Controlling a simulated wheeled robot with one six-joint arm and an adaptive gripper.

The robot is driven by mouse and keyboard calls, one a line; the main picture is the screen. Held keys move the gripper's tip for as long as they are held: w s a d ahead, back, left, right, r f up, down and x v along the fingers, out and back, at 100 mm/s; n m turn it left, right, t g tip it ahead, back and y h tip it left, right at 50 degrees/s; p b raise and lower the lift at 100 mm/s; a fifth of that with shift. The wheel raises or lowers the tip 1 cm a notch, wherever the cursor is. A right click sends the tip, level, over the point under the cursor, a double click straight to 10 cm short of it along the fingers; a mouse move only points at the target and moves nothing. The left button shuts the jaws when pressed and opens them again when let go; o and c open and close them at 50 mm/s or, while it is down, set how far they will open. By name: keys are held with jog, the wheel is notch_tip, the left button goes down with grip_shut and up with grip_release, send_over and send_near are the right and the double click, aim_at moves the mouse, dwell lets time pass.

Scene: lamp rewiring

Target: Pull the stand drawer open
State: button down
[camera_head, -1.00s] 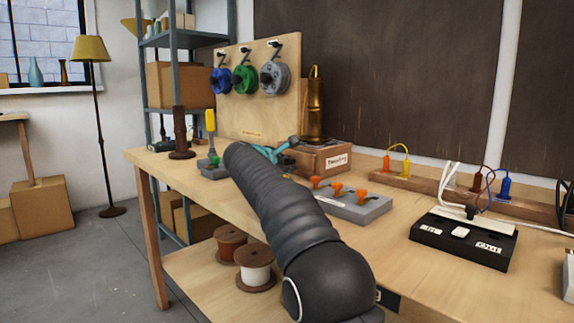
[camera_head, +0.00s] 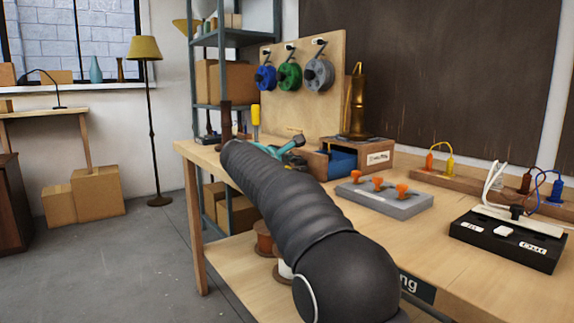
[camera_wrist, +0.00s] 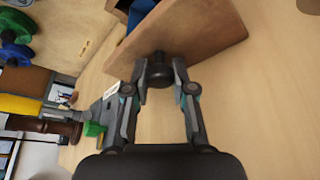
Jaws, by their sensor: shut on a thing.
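The wooden stand (camera_head: 378,157), with a label on its side and a brass lamp part (camera_head: 357,105) on top, is on the bench. Its drawer (camera_head: 315,162) is pulled out toward the left, with blue showing inside. In the wrist view the wooden drawer front (camera_wrist: 195,35) has a dark round knob (camera_wrist: 158,72). My gripper (camera_wrist: 161,88) is shut on this knob, one finger on each side. In the head view my gripper (camera_head: 290,148) is partly hidden behind my arm.
A grey block with orange knobs (camera_head: 385,197) and a black switch box (camera_head: 508,238) stand to the right. A dark brown post (camera_head: 225,125) and a yellow-handled tool (camera_head: 255,120) stand to the left. Spools hang on a pegboard (camera_head: 335,95) behind.

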jog(key=c, duration=0.9)
grip_release()
jog(key=shift+c, duration=0.2)
jog(key=shift+a, duration=0.1)
jog(key=v, duration=1.2)
